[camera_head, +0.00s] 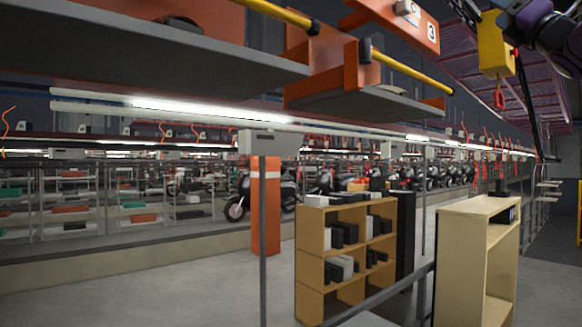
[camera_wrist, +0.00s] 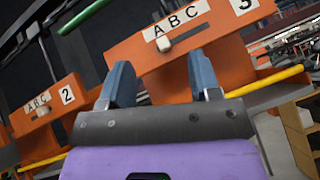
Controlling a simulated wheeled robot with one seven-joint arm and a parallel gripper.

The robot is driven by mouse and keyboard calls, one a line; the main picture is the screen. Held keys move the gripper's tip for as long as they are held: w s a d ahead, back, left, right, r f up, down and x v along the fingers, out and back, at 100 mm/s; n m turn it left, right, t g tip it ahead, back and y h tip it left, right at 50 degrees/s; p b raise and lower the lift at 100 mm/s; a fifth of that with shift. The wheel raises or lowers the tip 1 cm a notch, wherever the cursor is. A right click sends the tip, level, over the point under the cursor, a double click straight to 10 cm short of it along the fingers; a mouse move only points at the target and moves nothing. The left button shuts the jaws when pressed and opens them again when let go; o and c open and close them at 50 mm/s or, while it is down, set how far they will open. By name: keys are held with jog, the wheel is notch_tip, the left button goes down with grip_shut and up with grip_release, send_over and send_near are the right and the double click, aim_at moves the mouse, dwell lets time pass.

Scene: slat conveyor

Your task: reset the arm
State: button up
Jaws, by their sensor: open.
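My gripper (camera_wrist: 159,62) shows in the wrist view with its two blue-grey fingers spread apart and nothing held between them. Beyond the fingers is an orange panel (camera_wrist: 225,52) labelled "A B C" and "3", with a small pale knob (camera_wrist: 163,44) under the letters. The knob appears between the fingertips in the picture; I cannot tell the distance. A similar orange panel (camera_wrist: 70,92) labelled "2" is at the left. In the head view, part of my purple and dark arm shows at the top right; my fingers are not seen there. The "3" panel (camera_head: 425,30) is also at the top.
Grey overhead slats (camera_head: 150,50) with orange brackets and yellow bars (camera_head: 410,72) cross the upper head view. A yellow hoist box (camera_head: 493,45) with a red hook (camera_head: 499,98) hangs near my arm. Wooden shelves (camera_head: 312,240) (camera_head: 460,250) stand below.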

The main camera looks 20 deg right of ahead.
jog(key=w+a+f+m+g+h, duration=0.2)
jog(key=a+f+m+g+h, duration=0.15)
jog(key=f+m, duration=0.5)
jog(key=w+a+f+m+g+h, duration=0.1)
jog(key=a+f+m+g+h, duration=0.25)
jog(key=f+m, duration=0.5)
jog(key=w+a+f+m+g+h, duration=0.2)
jog(key=a+f+m+g+h, duration=0.15)
jog(key=f+m, duration=0.5)
jog(key=s+a+f+m+g+y, duration=0.2)
jog(key=s+a+f, duration=0.3)
jog(key=f, duration=0.4)
jog(key=s+a+f+m+g+y, duration=0.2)
jog(key=s+a+f+g, duration=0.3)
jog(key=a+f, duration=0.2)
jog(key=s+a+f+m+g+y, duration=0.2)
jog(key=s+a+f, duration=0.4)
jog(key=f, duration=0.5)
jog(key=shift+m+g+y, duration=0.35)
jog(key=shift+m+g, duration=0.1)
jog(key=shift+g, duration=0.8)
